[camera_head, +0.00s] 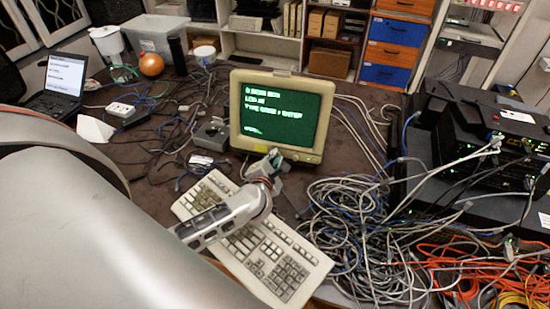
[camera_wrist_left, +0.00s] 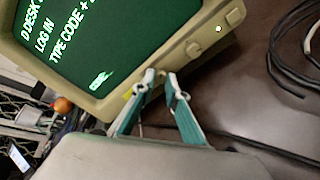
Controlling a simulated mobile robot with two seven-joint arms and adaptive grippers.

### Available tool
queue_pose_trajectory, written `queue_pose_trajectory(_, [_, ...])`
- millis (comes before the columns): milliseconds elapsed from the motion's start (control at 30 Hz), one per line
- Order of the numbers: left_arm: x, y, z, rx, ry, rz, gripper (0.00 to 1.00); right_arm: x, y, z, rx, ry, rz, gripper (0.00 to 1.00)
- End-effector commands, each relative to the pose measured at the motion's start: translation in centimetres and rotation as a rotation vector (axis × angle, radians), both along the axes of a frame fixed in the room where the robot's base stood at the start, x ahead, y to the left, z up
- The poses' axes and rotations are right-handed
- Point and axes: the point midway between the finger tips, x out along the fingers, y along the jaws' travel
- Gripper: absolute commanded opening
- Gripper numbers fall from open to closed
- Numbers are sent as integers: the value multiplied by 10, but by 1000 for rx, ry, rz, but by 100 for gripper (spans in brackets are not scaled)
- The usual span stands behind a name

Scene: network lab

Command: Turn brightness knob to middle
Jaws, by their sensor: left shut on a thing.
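The beige monitor (camera_head: 300,154) with green text stands on the brown desk. In the left wrist view its lower bezel (camera_wrist_left: 118,103) runs diagonally and carries a knob (camera_wrist_left: 193,50), another control (camera_wrist_left: 234,18) and a small lit dot. My left gripper (camera_wrist_left: 160,77) has its two fingertips close together at this bezel, shut on a small knob that the fingertips mostly hide. In the head view the left gripper (camera_head: 273,160) reaches the monitor's lower edge from below. The knob's pointer or setting cannot be read. My right gripper is not in view.
A beige keyboard (camera_head: 285,278) lies under my left arm. A large heap of grey cables (camera_head: 350,225) lies right of it, near black network gear (camera_head: 470,150). A grey box (camera_head: 211,134) stands left of the monitor, with loose cables around it.

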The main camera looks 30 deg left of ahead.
Motion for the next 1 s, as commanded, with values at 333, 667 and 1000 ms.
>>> queue_pose_trajectory(333, [-1, 0, -2, -301, -91, 97, 0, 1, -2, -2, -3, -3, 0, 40])
queue_pose_trajectory(667, [-1, -1, -2, -532, -166, 171, 0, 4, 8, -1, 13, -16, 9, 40])
queue_pose_trajectory(1000, [-1, -1, -2, -656, -204, 212, 0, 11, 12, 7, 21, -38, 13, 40])
